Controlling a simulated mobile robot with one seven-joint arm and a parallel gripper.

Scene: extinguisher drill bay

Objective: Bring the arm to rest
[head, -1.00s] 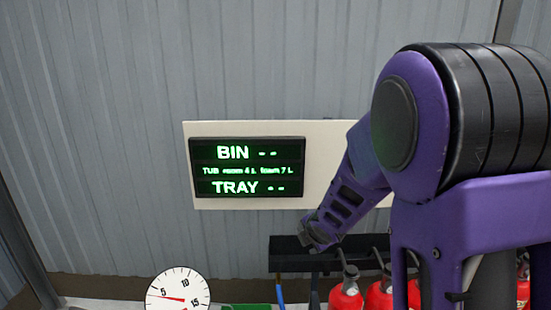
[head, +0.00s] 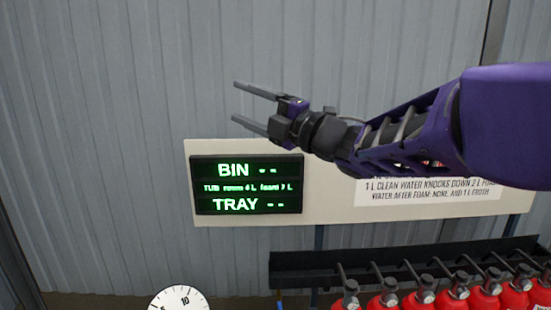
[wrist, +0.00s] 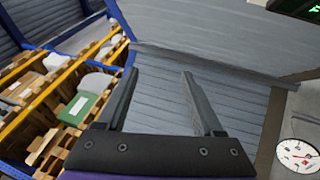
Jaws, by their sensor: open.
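My gripper (head: 256,108) is raised in the head view, in front of the corrugated wall and just above the display. Its two grey fingers point left and stand apart with nothing between them. In the wrist view my gripper (wrist: 158,85) is also open and empty, with bare corrugated wall beyond the fingers. My purple arm reaches in from the right of the head view and covers part of the board.
A white board (head: 330,211) carries a lit display (head: 246,185) reading BIN and TRAY with dashes. Red extinguishers (head: 424,299) line a black rack (head: 300,270) below. A dial (head: 180,300) is at bottom left. Shelving with pallets (wrist: 60,140) shows in the wrist view.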

